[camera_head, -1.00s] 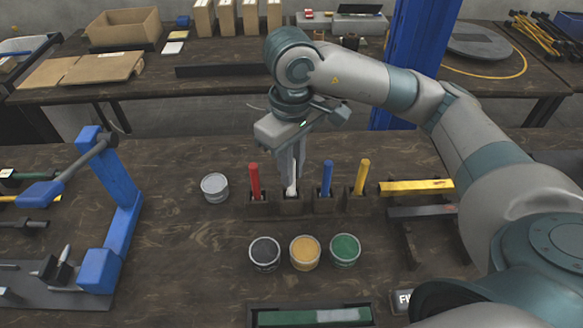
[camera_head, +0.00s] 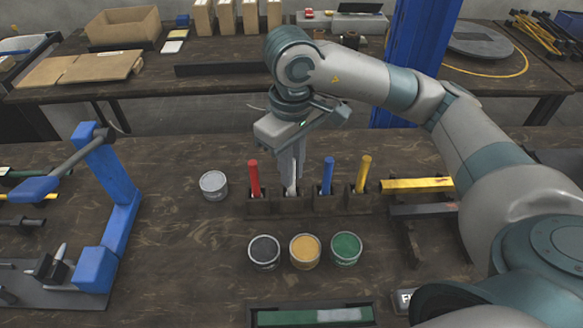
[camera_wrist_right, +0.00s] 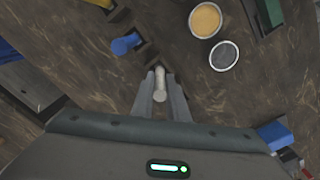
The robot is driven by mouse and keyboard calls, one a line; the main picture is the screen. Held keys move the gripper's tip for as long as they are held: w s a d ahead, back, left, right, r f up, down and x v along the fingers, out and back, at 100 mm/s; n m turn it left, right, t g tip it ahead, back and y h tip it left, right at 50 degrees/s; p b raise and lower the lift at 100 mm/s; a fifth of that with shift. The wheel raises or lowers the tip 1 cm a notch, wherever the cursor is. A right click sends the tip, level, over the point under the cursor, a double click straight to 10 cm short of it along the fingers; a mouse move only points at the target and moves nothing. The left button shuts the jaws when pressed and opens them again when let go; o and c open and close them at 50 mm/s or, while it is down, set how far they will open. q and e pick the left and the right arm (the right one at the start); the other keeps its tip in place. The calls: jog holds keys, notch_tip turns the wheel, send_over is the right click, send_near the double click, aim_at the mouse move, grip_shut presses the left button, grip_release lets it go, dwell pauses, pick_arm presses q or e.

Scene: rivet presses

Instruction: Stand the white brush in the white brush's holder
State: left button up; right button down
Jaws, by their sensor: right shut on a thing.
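My right gripper (camera_head: 291,178) is shut on the white brush (camera_head: 291,189). The brush is upright, and its upper part is mostly hidden by the fingers in the head view. Its handle end shows between the fingers in the right wrist view (camera_wrist_right: 160,86). The brush is at the white brush's holder (camera_head: 291,205), the second dark socket from the left in a row. Whether its lower end is fully seated I cannot tell. My left gripper is not in view.
The red brush (camera_head: 254,177), blue brush (camera_head: 326,175) and yellow brush (camera_head: 363,173) stand in neighbouring sockets, close to my fingers. A grey can (camera_head: 213,185) stands left of the row. Dark, yellow and green paint cans stand in front. A blue press (camera_head: 112,195) is at the left.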

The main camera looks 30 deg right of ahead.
jog(key=c, duration=1.7)
grip_release()
jog(key=shift+o, duration=0.2)
jog(key=shift+r, duration=0.1)
notch_tip(320, 180, up, 17)
jog(key=shift+r, duration=0.15)
